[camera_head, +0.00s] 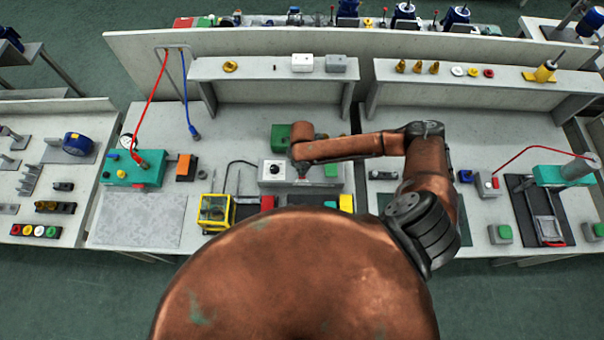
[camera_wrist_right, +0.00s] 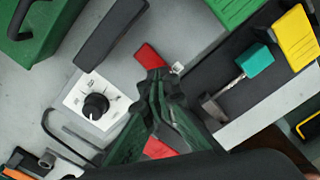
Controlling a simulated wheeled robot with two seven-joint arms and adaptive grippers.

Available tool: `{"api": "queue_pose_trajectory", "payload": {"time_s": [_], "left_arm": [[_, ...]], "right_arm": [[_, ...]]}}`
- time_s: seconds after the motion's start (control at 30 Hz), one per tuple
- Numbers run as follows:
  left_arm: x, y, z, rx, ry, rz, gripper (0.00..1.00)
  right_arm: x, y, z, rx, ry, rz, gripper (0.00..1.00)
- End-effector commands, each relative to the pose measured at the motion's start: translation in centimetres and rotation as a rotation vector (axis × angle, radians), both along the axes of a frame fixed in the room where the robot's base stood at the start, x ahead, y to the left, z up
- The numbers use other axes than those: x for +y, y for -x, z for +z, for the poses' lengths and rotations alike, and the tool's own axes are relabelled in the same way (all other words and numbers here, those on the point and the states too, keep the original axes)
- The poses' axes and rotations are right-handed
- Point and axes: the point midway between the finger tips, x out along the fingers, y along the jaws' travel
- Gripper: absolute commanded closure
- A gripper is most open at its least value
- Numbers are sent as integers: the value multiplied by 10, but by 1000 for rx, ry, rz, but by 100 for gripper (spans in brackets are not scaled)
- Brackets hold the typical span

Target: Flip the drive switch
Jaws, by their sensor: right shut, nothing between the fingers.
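A grey control box (camera_head: 267,181) stands in the middle of the bench. It carries a white plate with a black rotary knob (camera_head: 275,170), and the knob (camera_wrist_right: 95,106) also shows in the wrist view. A red part (camera_wrist_right: 149,56) shows just beyond my right fingertips, beside a small white label; I cannot tell whether it is the drive switch's lever. My right gripper (camera_head: 302,174) reaches down over the right part of the box. In the wrist view its fingers (camera_wrist_right: 152,80) are together and empty, close to the red part; contact is unclear. My left gripper is out of view.
A green block (camera_head: 281,137) stands behind the box. In front lie a yellow-framed bin (camera_head: 214,212) and a dark tray; the wrist view shows a teal-headed tool (camera_wrist_right: 254,60) in it. A raised shelf (camera_head: 265,70) runs behind. A bare grey mat (camera_head: 140,220) lies left.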

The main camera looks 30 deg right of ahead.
Motion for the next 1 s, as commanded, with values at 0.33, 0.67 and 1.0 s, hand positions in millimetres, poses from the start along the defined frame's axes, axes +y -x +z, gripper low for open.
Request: {"api": "queue_pose_trajectory", "payload": {"time_s": [0.33, 0.67, 1.0], "left_arm": [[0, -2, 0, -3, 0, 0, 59], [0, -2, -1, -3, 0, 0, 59], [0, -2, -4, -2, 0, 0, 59]], "right_arm": [[0, 0, 0, 0, 0, 0, 100], [0, 0, -3, 0, 0, 0, 100], [0, 0, -8, 0, 0, 0, 100]]}}
